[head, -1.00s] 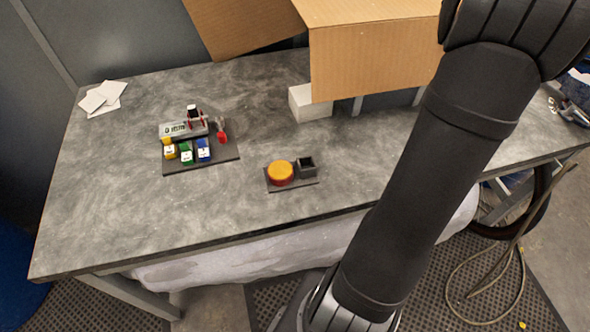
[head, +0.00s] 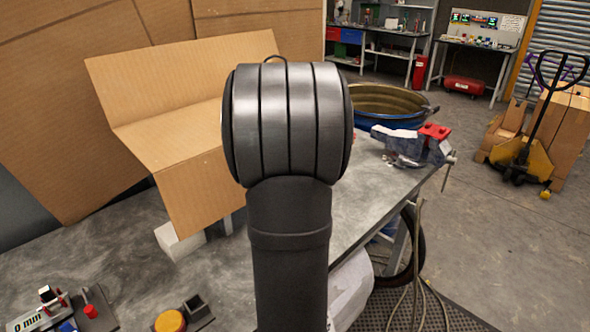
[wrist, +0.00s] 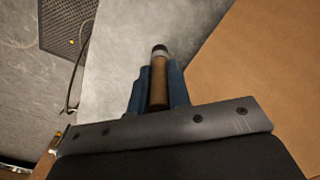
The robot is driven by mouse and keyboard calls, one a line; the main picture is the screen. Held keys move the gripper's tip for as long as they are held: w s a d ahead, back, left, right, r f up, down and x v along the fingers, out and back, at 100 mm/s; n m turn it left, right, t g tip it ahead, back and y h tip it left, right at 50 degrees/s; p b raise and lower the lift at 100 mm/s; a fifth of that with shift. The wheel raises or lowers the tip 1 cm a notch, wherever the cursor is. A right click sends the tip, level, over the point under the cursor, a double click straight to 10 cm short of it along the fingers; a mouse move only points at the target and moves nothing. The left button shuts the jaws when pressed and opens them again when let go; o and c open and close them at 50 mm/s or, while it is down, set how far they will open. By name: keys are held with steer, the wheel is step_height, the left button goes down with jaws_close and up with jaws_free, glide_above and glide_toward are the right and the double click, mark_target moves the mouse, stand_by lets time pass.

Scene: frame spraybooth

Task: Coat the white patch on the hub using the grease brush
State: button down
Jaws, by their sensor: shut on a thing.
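In the wrist view my gripper (wrist: 158,88) is shut on the grease brush (wrist: 159,71), which has a brown handle, a pale band and a dark tip. The blue fingers stand on either side of the handle. The brush tip points away from the wrist, over the grey tabletop and beside a cardboard panel, touching nothing that I can see. In the head view my arm hides the gripper and brush. I cannot make out the hub or its white patch in either view.
The cardboard booth (head: 190,110) stands left of my arm, with a white block (head: 180,240) by it. A round orange piece (head: 170,321) and a small dark square cup (head: 196,304) sit at the front. A vise-like tool (head: 415,145) and a blue-rimmed drum (head: 388,106) are beyond.

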steer(key=s+a+f+g, duration=0.2)
steer(key=s+a+f, duration=0.1)
steer(key=s+a, duration=0.95)
steer(key=s+a+f+g, duration=0.1)
steer(key=s+a+f, duration=0.2)
steer(key=s+a, duration=0.95)
steer(key=shift+y, duration=0.4)
steer(key=shift+s+d+f, duration=0.2)
steer(key=shift+f, duration=0.8)
steer(key=shift+s+d+f, duration=0.15)
steer(key=shift+s+f, duration=0.05)
steer(key=shift+f, duration=0.75)
steer(key=shift+s+d+f, duration=0.2)
steer(key=shift+f, duration=0.8)
steer(key=shift+f, duration=0.75)
step_height(320, 180, up, 7)
